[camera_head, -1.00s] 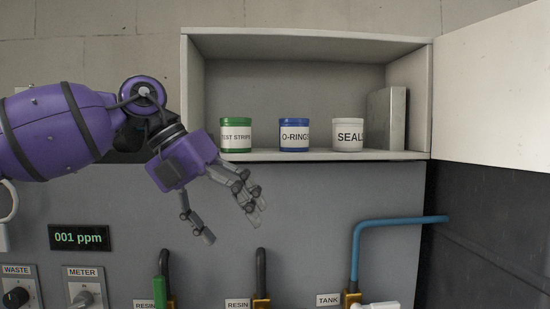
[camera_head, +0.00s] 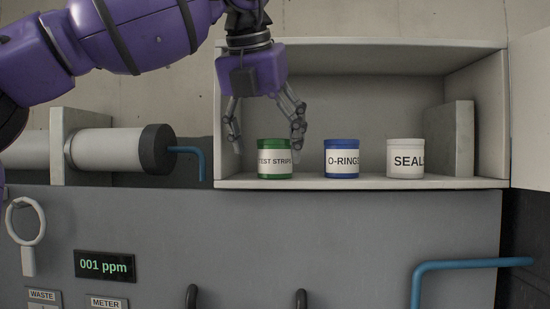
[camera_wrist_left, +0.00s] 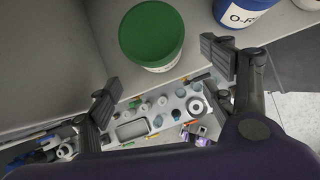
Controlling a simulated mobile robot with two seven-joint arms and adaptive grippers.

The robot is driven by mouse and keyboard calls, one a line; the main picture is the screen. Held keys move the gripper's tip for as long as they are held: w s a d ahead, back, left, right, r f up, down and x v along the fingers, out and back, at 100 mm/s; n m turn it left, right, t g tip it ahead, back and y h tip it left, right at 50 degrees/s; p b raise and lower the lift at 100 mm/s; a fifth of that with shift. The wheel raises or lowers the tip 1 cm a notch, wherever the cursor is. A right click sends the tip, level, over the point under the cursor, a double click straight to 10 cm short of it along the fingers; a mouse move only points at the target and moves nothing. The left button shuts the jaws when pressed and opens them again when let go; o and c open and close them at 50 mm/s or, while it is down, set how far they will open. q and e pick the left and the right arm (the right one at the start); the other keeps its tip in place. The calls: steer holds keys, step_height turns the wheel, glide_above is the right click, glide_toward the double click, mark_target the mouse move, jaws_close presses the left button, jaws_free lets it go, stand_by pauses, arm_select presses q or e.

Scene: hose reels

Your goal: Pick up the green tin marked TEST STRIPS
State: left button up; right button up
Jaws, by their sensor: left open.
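The green tin marked TEST STRIPS (camera_head: 274,160) stands upright on the cabinet shelf, leftmost of three tins. In the left wrist view its green lid (camera_wrist_left: 152,33) shows from above, beyond the fingertips. My left gripper (camera_head: 267,140) points down in front of the cabinet, open and empty, its fingers to either side of the tin in the head view. One finger overlaps the tin's right edge. In the left wrist view the open fingers (camera_wrist_left: 165,70) show apart, with the tin beyond the gap. My right gripper is not in view.
The blue O-RINGS tin (camera_head: 341,158) stands close to the right, also at the top of the left wrist view (camera_wrist_left: 238,14). A white SEALS tin (camera_head: 405,159) and a grey slab (camera_head: 464,140) are further right. The cabinet shelf (camera_head: 320,183) has walls around it.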

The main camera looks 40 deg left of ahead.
mark_target(272, 142)
arm_select(q)
steer(key=shift+w+a, duration=0.3)
steer(key=shift+w, duration=0.35)
steer(key=shift+w+a, duration=0.3)
steer(key=shift+w, duration=0.2)
steer(key=shift+w+a, duration=0.3)
steer(key=shift+w, duration=0.2)
steer(key=x, duration=0.2)
steer(key=shift+w+f, duration=0.15)
steer(key=shift+w, duration=0.05)
steer(key=shift+w+a+f, duration=0.1)
steer(key=shift+a+f, duration=0.1)
steer(key=shift+f, duration=0.05)
steer(key=c, duration=1.3)
